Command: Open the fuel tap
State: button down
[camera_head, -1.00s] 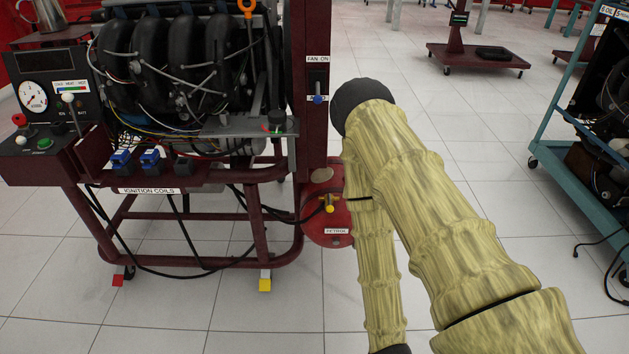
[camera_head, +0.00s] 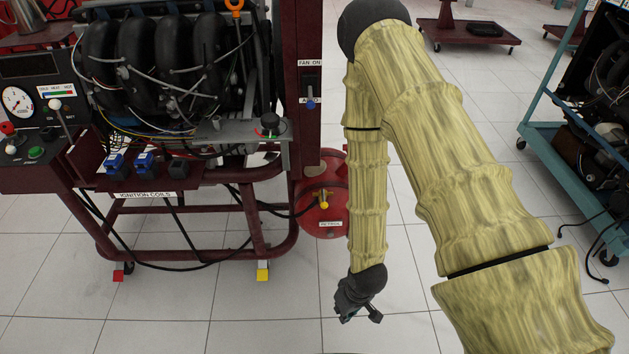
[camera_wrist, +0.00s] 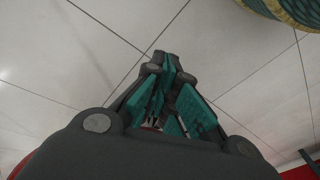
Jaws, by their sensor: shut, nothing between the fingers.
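The fuel tap (camera_head: 323,199) is a small yellow handle on a brass fitting. It sits on the red petrol tank (camera_head: 328,226), which is fixed low at the right of the engine stand and carries a white label. A black hose runs from the tap to the left. My gripper (camera_head: 357,317) hangs over the floor, below and to the right of the tank, apart from it. In the wrist view my gripper (camera_wrist: 167,62) has its teal-padded fingers together with nothing between them. The tap is not visible in the wrist view.
The dark red engine stand (camera_head: 307,120) with its engine fills the left. A teal trolley (camera_head: 560,150) stands at the right, with black cables (camera_head: 600,235) on the floor. The tiled floor (camera_head: 290,310) in front of the tank is clear.

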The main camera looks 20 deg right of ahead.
jog(key=w+r+n+t+p, duration=0.1)
jog(key=w+r+n+p, duration=0.2)
jog(key=w+r+p, duration=0.9)
notch_tip(320, 180, up, 18)
jog(key=n+t, duration=0.1)
jog(key=n, duration=0.2)
send_over(324, 198)
jog(key=s, duration=0.2)
jog(key=shift+s+a+y+p, duration=0.2)
jog(key=shift+a+y+p, duration=0.15)
jog(key=shift+y, duration=0.05)
jog(key=b+x, duration=0.1)
jog(key=x, duration=0.9)
jog(key=shift+b, duration=0.4)
